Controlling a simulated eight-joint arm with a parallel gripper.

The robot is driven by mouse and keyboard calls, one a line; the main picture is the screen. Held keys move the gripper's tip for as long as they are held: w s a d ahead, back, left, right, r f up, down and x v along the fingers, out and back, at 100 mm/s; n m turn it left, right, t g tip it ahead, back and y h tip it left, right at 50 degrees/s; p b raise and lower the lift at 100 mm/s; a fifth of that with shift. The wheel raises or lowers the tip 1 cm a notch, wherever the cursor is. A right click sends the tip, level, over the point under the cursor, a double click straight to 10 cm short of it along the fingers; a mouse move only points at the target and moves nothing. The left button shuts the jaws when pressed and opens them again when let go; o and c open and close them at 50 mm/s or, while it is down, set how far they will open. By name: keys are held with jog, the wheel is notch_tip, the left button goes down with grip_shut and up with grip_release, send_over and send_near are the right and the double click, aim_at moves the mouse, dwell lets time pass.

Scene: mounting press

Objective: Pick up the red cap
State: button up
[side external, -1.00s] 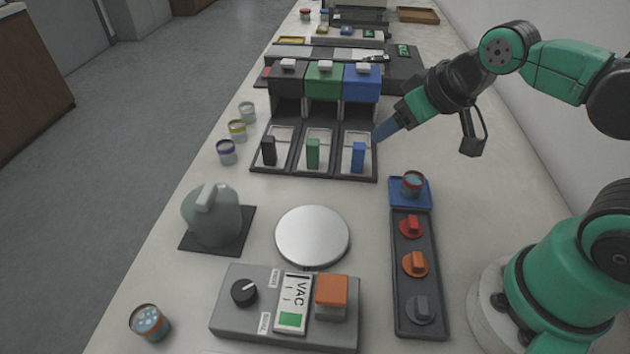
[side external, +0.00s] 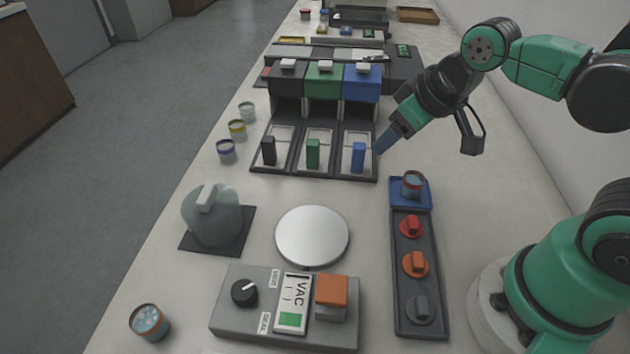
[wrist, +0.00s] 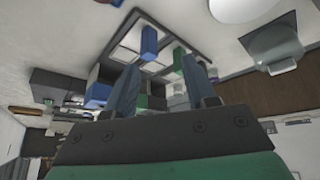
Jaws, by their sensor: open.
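The red cap (side external: 411,227) sits in the dark tray (side external: 402,320) on the right of the table, at the tray's far end. It is round with a raised grip. I cannot make it out in the wrist view. My gripper (side external: 383,146) is in the air beside the blue dispenser lane, beyond the red cap and well above the table. In the wrist view my gripper (wrist: 160,85) shows two blue fingers spread apart with nothing between them.
An orange cap (side external: 415,264) and a grey cap (side external: 421,309) share the tray. A blue holder (side external: 424,203) with a tin (side external: 412,185) adjoins its far end. A silver disc (side external: 312,236) and a control box (side external: 257,325) lie left.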

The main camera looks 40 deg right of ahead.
aim_at(408, 224)
jog(key=s+f+n+g, duration=0.1)
jog(key=f+n+g, duration=0.1)
jog(key=s+a+f+n+g+h, duration=0.1)
jog(key=n+g, duration=0.1)
jog(key=g, duration=0.1)
jog(key=s+a+f+n+g+h, duration=0.1)
jog(key=f+n+g, duration=0.1)
jog(key=shift+f+n, duration=0.35)
jog(key=shift+n, duration=0.05)
jog(key=shift+s+a+f+n+g+h, duration=0.15)
jog(key=shift+s+f+n+g+h, duration=0.35)
jog(key=shift+g, duration=0.3)
jog(key=shift+x, duration=2.8)
jog(key=shift+s+r, duration=0.1)
jog(key=shift+s, duration=0.05)
grip_shut()
